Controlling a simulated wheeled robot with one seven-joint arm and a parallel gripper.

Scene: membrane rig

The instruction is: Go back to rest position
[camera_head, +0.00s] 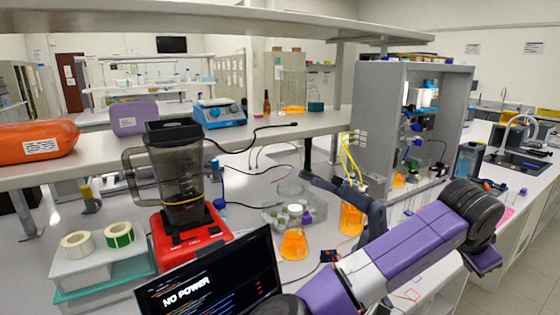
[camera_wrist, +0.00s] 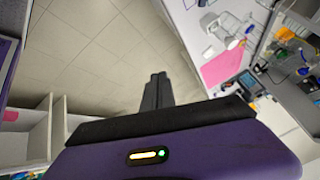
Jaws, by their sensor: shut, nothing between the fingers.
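My gripper (camera_wrist: 155,90) shows in the wrist view as two dark fingers pressed together, with nothing between them. It hangs over the pale tiled floor (camera_wrist: 90,50), beside the bench edge. In the head view my purple arm reaches from the bottom middle up to the right, over the bench's front edge; the fingertips cannot be made out there. The grey rig cabinet (camera_head: 377,115) stands upright on the bench, behind and left of the arm's bend. An orange-filled bottle (camera_head: 351,220) stands in front of it, apart from my arm. An orange-filled flask (camera_head: 293,243) stands farther left.
A red-based blender (camera_head: 185,235), a screen reading NO POWER (camera_head: 212,285) and tape rolls (camera_head: 119,234) crowd the bench's left side. A shelf (camera_head: 90,155) runs above. A pink sheet (camera_wrist: 222,67) lies on the bench near my gripper. The aisle floor at right is clear.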

